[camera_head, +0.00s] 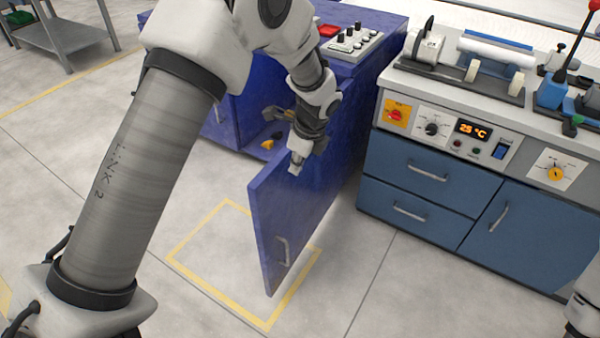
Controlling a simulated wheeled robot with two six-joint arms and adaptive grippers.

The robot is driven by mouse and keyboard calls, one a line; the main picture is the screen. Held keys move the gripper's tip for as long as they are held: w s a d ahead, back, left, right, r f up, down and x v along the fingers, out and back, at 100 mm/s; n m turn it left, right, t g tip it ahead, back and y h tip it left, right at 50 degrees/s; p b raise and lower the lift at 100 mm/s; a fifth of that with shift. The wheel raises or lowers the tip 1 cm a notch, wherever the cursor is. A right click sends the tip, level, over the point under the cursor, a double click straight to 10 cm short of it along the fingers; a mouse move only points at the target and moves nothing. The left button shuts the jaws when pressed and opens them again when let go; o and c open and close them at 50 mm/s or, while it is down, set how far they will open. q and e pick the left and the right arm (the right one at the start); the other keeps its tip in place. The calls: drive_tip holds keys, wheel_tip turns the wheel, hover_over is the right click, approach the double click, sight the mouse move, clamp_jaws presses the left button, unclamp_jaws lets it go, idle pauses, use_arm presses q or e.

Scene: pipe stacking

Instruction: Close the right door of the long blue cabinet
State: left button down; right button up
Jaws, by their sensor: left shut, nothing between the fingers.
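The long blue cabinet (388,33) stands at the top middle, partly hidden behind my left arm. Its right door (300,215) stands wide open and juts out toward me, with a metal handle (282,251) low near its free edge. My left gripper (295,168) is shut and empty. It is at the upper part of the door, on the left side of the panel; I cannot tell if it touches. Inside the open cabinet, a yellow item (267,144) shows. At the lower right edge only a piece of my right arm shows, without its gripper.
A workbench (440,85) with lighter blue drawers, dials and a temperature display stands right of the door. A control box (345,43) sits on the cabinet top. Yellow floor tape (217,303) runs below the door. A grey metal table (60,35) is far left. The front floor is clear.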

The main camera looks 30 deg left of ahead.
sight(279, 180)
use_arm(q)
drive_tip(key=shift+w+a+f+b, duration=0.15)
drive_tip(key=shift+a+f, duration=0.8)
drive_tip(key=shift+f, duration=0.5)
drive_tip(key=shift+w+a+f+b, duration=0.1)
drive_tip(key=shift+a+f, duration=0.8)
drive_tip(key=shift+f, duration=0.55)
drive_tip(key=shift+w+a+f+b, duration=0.15)
drive_tip(key=shift+a+f, duration=0.8)
drive_tip(key=shift+f, duration=0.5)
drive_tip(key=shift+s, duration=0.1)
